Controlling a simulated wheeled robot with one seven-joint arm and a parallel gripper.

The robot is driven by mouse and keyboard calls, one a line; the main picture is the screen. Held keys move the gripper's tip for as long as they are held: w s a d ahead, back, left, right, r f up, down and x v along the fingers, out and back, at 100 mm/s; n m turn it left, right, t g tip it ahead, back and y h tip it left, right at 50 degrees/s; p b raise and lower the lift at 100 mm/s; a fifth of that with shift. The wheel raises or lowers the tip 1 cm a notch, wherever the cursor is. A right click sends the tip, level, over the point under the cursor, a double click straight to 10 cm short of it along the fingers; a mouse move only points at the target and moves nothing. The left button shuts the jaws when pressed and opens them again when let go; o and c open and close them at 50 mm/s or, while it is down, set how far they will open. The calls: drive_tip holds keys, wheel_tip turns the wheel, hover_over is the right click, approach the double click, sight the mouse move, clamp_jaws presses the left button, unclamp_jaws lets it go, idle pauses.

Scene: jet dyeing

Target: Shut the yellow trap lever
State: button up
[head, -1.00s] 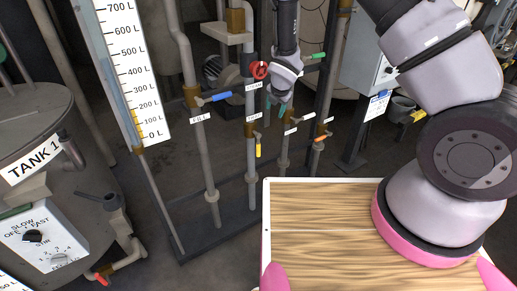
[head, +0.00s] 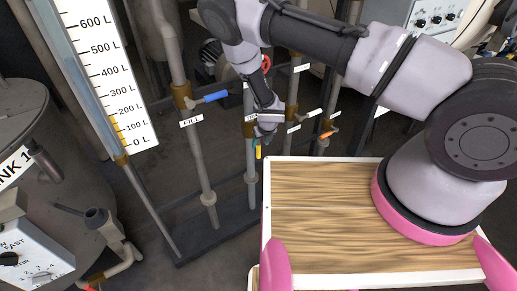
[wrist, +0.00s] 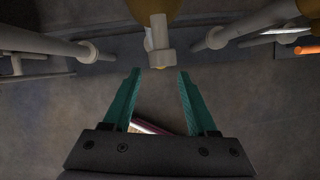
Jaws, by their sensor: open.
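The yellow trap lever (head: 258,151) shows in the head view as a small piece hanging down beside its vertical pipe. My gripper (head: 264,134) is right above and in front of it and partly hides it and its valve. In the wrist view my gripper (wrist: 154,74) is open, its two teal fingers apart with nothing between them. A brass valve body (wrist: 157,8) with a grey fitting sits just beyond the fingertips. I cannot make out the yellow lever in the wrist view, nor tell whether a finger touches it.
A blue lever (head: 210,97) with a FILL label (head: 191,121) is on the pipe to the left. An orange lever (head: 328,134) is to the right. The level gauge (head: 110,75) stands further left. My wooden deck lies in front of the pipes.

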sight(258, 149)
drive_tip(key=x, duration=0.7)
drive_tip(key=shift+w+f, duration=0.1)
drive_tip(key=shift+f, duration=0.1)
clamp_jaws()
idle(1.1)
